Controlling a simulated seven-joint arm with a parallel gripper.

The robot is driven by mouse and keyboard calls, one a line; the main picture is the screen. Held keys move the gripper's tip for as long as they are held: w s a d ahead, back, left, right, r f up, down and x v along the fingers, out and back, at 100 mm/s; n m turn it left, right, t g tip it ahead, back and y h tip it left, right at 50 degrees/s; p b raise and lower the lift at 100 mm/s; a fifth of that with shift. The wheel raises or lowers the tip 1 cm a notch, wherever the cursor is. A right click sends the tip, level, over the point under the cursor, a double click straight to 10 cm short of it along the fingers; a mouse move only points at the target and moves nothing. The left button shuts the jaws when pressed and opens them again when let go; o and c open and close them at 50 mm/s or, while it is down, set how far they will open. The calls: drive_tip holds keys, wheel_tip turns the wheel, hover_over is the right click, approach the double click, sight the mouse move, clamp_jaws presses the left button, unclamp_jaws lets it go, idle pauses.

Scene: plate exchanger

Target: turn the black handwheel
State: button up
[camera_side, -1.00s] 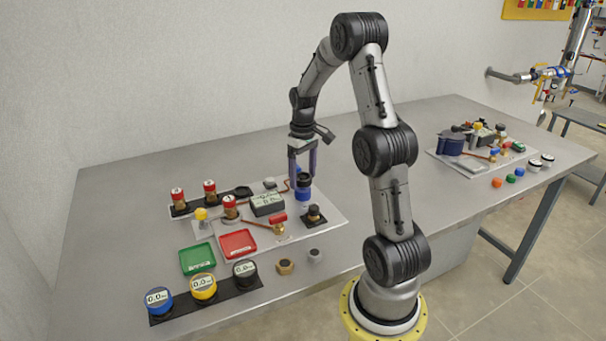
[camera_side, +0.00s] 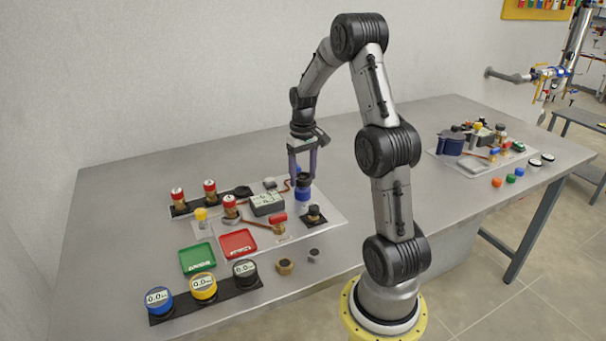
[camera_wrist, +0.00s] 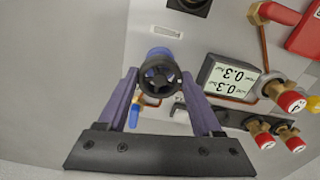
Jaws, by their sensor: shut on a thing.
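The black handwheel (camera_wrist: 159,76) is a small spoked wheel on top of a blue body, seen between my fingers in the wrist view. In the side view the handwheel (camera_side: 303,178) sits above the blue body (camera_side: 303,194) on the light plate. My gripper (camera_wrist: 160,80) points down and is shut on the handwheel, one purple finger on each side. In the side view my gripper (camera_side: 303,175) partly hides the wheel. A display (camera_wrist: 235,82) beside it reads about 0.3 on both lines, upside down in the wrist view.
Red-capped brass fittings (camera_side: 230,205), a red-handled valve (camera_side: 278,222) and a black knob (camera_side: 314,214) stand near the wheel on the plate. A blue lever (camera_wrist: 134,114) lies close to one finger. Green (camera_side: 198,258) and red (camera_side: 238,243) trays are in front.

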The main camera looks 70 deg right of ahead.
sight(303, 176)
drive_tip(key=m, duration=0.4)
drive_tip(key=shift+m, duration=2.2)
drive_tip(key=o, duration=1.4)
wheel_tip(303, 176, up, 14)
drive_tip(key=shift+f, duration=0.1)
